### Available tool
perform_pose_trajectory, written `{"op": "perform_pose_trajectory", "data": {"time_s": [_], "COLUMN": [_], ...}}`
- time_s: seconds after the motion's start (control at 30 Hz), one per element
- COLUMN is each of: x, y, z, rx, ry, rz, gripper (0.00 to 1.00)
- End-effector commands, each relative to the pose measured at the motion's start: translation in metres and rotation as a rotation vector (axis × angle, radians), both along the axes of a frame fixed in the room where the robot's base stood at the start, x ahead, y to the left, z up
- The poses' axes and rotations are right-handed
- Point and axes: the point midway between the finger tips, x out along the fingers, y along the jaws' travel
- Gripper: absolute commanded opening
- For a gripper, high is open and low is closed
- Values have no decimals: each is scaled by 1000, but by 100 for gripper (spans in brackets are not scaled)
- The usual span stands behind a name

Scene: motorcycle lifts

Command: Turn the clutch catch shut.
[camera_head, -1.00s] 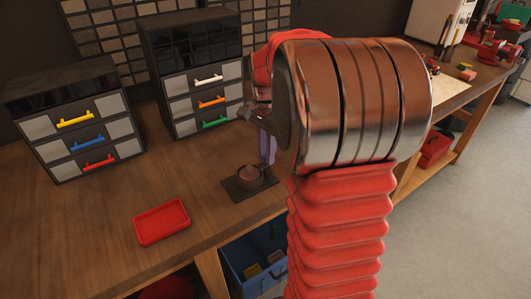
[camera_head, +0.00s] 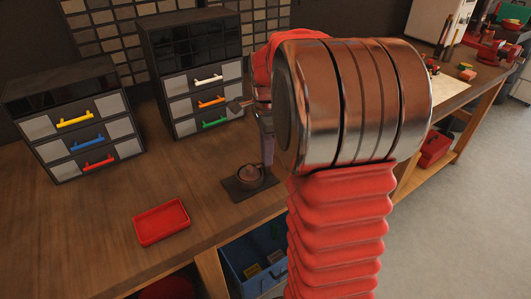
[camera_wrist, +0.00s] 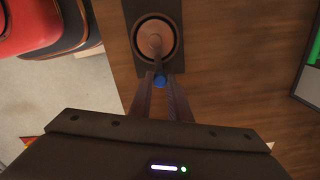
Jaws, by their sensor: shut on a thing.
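The clutch (camera_head: 249,178) is a round, copper-brown body with a dark rim on a dark square plate (camera_head: 236,193), on the workbench. In the wrist view the clutch (camera_wrist: 154,38) lies just beyond my fingertips. A small blue piece (camera_wrist: 160,80), apparently the end of the catch, shows between the tips of my gripper (camera_wrist: 161,77), which is shut on it. In the head view my gripper (camera_head: 267,162) points down at the clutch's right edge. My arm hides part of that side. The catch's exact angle cannot be told.
A red tray (camera_head: 161,222) lies left of the clutch. Two drawer cabinets with coloured handles, one on the left (camera_head: 75,120) and one nearer the middle (camera_head: 190,70), stand behind. A blue bin (camera_head: 250,262) is below the bench. Bench between tray and cabinets is clear.

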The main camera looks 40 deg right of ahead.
Motion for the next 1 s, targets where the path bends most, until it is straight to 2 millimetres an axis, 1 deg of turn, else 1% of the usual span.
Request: {"op": "perform_pose_trajectory", "data": {"time_s": [0.13,0.17,0.4,0.67,0.77,0.87,1.0], "x": [2,2,1,0,1,1,1], "y": [1,1,0,0,0,0,0], "z": [1,1,1,1,4,12,31], "rx": [1,1,0,1,-1,-1,-2], "ry": [-4,-4,-2,-1,-3,-4,-5], "rz": [0,1,1,1,1,1,1], "gripper": [0,18,35,35,35,35,35]}}
